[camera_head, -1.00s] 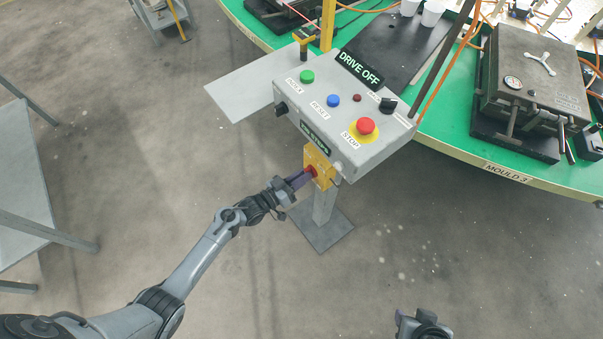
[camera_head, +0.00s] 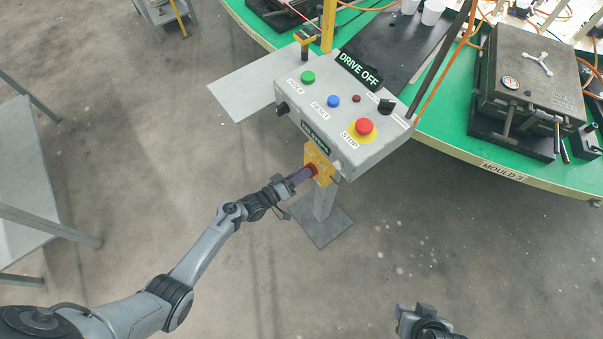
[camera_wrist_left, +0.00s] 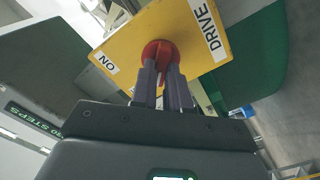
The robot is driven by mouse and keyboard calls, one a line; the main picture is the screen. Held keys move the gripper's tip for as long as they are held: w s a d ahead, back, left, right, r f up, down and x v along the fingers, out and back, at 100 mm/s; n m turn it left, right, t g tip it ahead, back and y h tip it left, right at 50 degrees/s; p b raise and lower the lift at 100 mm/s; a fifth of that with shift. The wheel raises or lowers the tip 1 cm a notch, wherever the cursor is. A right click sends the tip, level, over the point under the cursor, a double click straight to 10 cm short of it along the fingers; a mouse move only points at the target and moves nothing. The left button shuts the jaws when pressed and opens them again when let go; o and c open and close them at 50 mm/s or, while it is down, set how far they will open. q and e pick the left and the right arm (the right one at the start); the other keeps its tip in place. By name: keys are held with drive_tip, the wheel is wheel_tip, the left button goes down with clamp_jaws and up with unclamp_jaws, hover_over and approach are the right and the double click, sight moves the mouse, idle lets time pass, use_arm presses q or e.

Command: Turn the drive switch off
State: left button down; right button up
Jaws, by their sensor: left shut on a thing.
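The drive switch is a red knob (camera_head: 312,170) on a yellow plate (camera_head: 321,160) at the front of the grey control box (camera_head: 375,155). My left gripper (camera_head: 304,175) reaches it from the lower left. In the left wrist view, its purple fingers (camera_wrist_left: 163,85) are shut on the red knob (camera_wrist_left: 160,50). The yellow plate (camera_wrist_left: 125,45) there carries the labels ON and DRIVE; the fingers hide part of the knob. The sign (camera_head: 358,69) on the box reads DRIVE OFF. My right gripper (camera_head: 425,320) is at the bottom edge, away from the box; its fingers are unclear.
The box has green (camera_head: 308,77), blue (camera_head: 333,101) and red STOP (camera_head: 364,126) buttons and a black knob (camera_head: 386,106). The green carousel (camera_head: 445,130) with a mould (camera_head: 530,85) stands behind. A grey table (camera_head: 25,180) is at left. The floor in front is clear.

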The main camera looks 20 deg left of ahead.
use_arm(q)
drive_tip(key=c, duration=1.1)
unclamp_jaws()
drive_tip(key=p+v, duration=0.2)
drive_tip(key=v, duration=0.8)
drive_tip(key=shift+s+a, duration=0.2)
drive_tip(key=shift+s, duration=0.15)
